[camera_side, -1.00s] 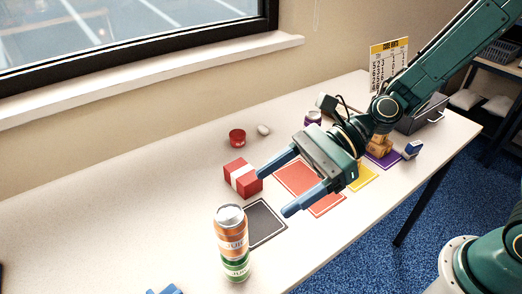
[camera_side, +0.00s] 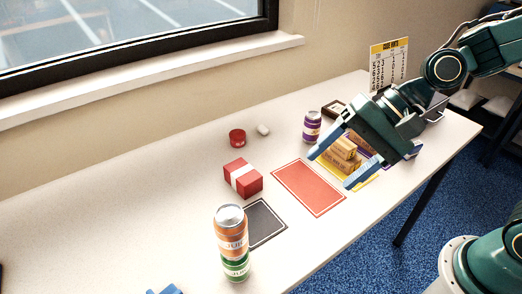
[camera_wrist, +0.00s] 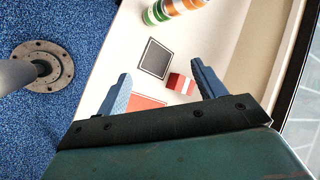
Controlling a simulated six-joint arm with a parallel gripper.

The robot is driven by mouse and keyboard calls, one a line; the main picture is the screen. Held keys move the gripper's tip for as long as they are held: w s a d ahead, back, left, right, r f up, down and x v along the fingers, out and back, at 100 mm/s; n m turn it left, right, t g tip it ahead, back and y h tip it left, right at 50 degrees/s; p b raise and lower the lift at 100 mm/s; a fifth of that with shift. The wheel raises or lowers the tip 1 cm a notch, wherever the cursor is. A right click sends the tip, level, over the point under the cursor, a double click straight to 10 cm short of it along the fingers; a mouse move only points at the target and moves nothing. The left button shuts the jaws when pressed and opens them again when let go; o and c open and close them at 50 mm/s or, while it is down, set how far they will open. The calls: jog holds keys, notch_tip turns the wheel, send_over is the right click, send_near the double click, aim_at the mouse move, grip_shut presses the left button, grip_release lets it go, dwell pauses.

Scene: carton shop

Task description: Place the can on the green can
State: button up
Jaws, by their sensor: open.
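An orange can (camera_side: 230,224) stands upright on top of the green can (camera_side: 236,265) near the front of the table in the side view. The two look stacked and roughly aligned. Both also show at the top of the wrist view, the green can (camera_wrist: 155,13) and the orange can (camera_wrist: 174,6). My gripper (camera_side: 331,169) is open and empty, well to the right of the stack, above the yellow mat and cartons. In the wrist view my gripper (camera_wrist: 160,83) has its fingers spread wide with nothing between them.
A red box with a white band (camera_side: 243,178), a red mat (camera_side: 309,187) and a black mat (camera_side: 265,223) lie between the cans and my gripper. A purple can (camera_side: 312,126), a red tin (camera_side: 237,137) and small cartons (camera_side: 342,153) are farther back. The table's left side is mostly clear.

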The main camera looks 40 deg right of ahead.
jog(key=s+d+r+n+t+h, duration=0.1)
jog(key=s+d+r+n+h, duration=0.2)
jog(key=d, duration=0.5)
jog(key=s+d+r+n+t+h, duration=0.1)
jog(key=s+d+r+n+h, duration=0.2)
jog(key=s+d, duration=0.4)
jog(key=d+n+h, duration=0.1)
jog(key=n, duration=0.1)
jog(key=shift+d+n, duration=0.2)
jog(key=shift+n, duration=0.1)
jog(key=shift+o, duration=0.2)
jog(key=shift+w, duration=0.1)
